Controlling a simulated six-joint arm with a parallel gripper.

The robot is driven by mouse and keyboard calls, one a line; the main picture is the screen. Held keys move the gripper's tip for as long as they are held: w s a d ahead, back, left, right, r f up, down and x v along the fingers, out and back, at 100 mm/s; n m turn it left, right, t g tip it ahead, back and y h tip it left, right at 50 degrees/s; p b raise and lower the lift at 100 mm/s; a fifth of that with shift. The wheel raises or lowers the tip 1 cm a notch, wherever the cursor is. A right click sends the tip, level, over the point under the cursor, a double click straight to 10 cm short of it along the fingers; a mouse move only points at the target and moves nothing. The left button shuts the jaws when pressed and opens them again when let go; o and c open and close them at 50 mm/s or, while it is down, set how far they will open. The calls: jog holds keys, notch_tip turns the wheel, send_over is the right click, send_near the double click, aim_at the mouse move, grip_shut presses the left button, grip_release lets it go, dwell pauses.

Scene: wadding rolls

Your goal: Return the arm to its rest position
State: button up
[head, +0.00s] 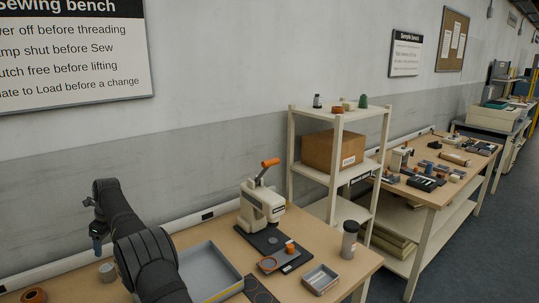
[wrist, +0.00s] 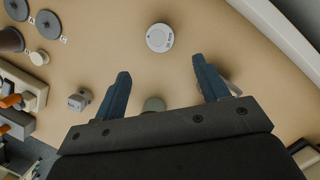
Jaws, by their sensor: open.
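My arm (head: 145,250) rises at the left of the head view, over the wooden sewing bench (head: 335,261). My gripper (head: 97,247) hangs at the arm's left end, pointing down above the back left of the bench. In the wrist view my gripper (wrist: 161,68) shows two blue fingers spread wide apart, with nothing held between them. Beyond the fingertips a white round disc (wrist: 160,38) with a small label lies on the bench. A grey round piece (wrist: 154,104) is partly hidden behind the gripper's base. A small grey block (wrist: 80,101) lies left of the left finger.
A cream press (head: 262,203) with an orange handle stands mid-bench. Near it are a grey tray (head: 201,263), a small tray (head: 320,279) and a dark-lidded jar (head: 349,240). A shelf rack (head: 338,145) stands behind. Grey discs (wrist: 48,24) lie at the wrist view's left.

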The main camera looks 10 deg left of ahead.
aim_at(107, 268)
jog(key=x, duration=1.2)
jog(key=shift+d+f, duration=0.1)
jog(key=shift+f, duration=0.1)
jog(key=v, duration=0.3)
jog(key=a+v, duration=0.1)
jog(key=v, duration=0.1)
jog(key=shift+w+d+r, duration=0.1)
jog(key=shift+w+r, duration=0.05)
jog(key=shift+r, duration=0.1)
jog(key=w+d+r, duration=0.4)
jog(key=d+r, duration=0.3)
jog(key=d, duration=0.3)
jog(key=s+d+n+g+h, duration=0.1)
jog(key=s+d+n, duration=0.2)
jog(key=d+n, duration=0.5)
jog(key=s+d+r+n+g+h, duration=0.1)
jog(key=s+d+n+g+h, duration=0.1)
jog(key=s+d+n, duration=0.2)
jog(key=shift+s+d+n+h, duration=0.25)
jog(key=shift+d+n, duration=1.6)
jog(key=shift+n, duration=1.75)
